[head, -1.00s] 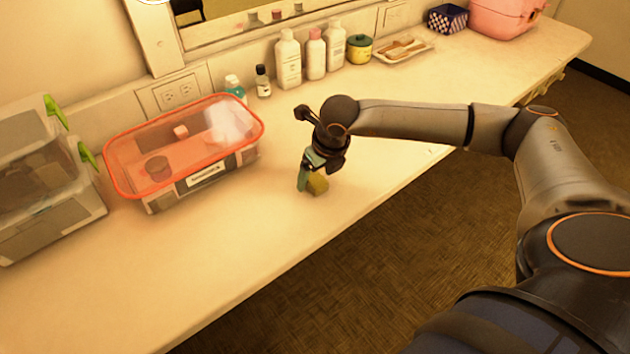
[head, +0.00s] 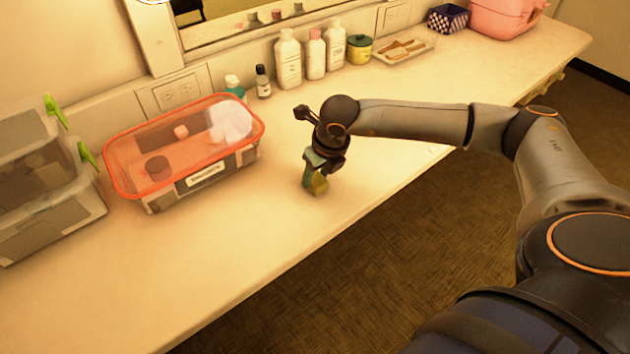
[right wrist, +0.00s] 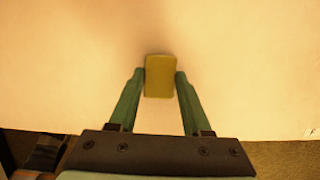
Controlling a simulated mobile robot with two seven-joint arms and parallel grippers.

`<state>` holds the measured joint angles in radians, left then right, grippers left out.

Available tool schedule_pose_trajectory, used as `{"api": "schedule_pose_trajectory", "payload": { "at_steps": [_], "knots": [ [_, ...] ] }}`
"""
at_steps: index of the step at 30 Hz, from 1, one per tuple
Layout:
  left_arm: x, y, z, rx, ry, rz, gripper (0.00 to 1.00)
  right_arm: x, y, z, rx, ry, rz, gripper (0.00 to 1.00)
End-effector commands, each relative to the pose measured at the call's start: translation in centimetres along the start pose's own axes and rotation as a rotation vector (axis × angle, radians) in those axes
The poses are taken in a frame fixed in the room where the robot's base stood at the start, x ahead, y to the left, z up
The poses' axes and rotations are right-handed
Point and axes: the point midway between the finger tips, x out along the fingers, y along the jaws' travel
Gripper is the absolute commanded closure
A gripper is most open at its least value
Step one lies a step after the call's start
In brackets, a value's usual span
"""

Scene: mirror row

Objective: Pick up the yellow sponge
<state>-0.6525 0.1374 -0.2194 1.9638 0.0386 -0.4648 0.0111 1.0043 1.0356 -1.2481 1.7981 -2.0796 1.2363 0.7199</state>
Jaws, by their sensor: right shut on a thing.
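The yellow sponge (head: 320,186) is at the right gripper's fingertips, over the counter near its front edge. In the right wrist view the sponge (right wrist: 160,76) is a small yellow block between the two green fingers, which touch its sides. My right gripper (head: 316,182) is shut on it and points down; in the right wrist view the gripper (right wrist: 160,82) shows both fingers. The fingers hide part of the sponge in the head view. I cannot tell whether the sponge still touches the counter. My left gripper is not in view.
A clear bin with an orange rim (head: 145,195) stands left of the gripper, and grey bins with green latches (head: 50,205) stand farther left. Bottles (head: 289,62) and a tray (head: 402,50) line the wall. The front counter (head: 225,250) is clear.

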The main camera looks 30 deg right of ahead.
Motion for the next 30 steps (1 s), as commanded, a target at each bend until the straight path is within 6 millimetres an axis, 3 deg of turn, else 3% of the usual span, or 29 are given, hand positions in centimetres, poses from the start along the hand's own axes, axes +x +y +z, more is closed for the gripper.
{"api": "schedule_pose_trajectory", "payload": {
  "at_steps": [8,14,19,24,30],
  "knots": [
    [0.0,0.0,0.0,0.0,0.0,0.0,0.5,-0.2,0.0,0.1,0.0,-0.001,0.0,1.0],
    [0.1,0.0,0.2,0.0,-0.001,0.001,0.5,-1.9,0.0,0.7,0.0,-0.004,0.002,1.0],
    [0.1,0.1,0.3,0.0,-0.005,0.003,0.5,-5.2,0.8,0.2,-0.005,-0.003,0.002,1.0],
    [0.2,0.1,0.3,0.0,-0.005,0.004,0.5,-10.2,2.5,-1.5,-0.006,-0.007,0.001,1.0],
    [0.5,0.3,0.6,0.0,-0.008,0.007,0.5,-13.0,4.6,-4.8,-0.006,-0.003,0.001,1.0]
  ]
}}
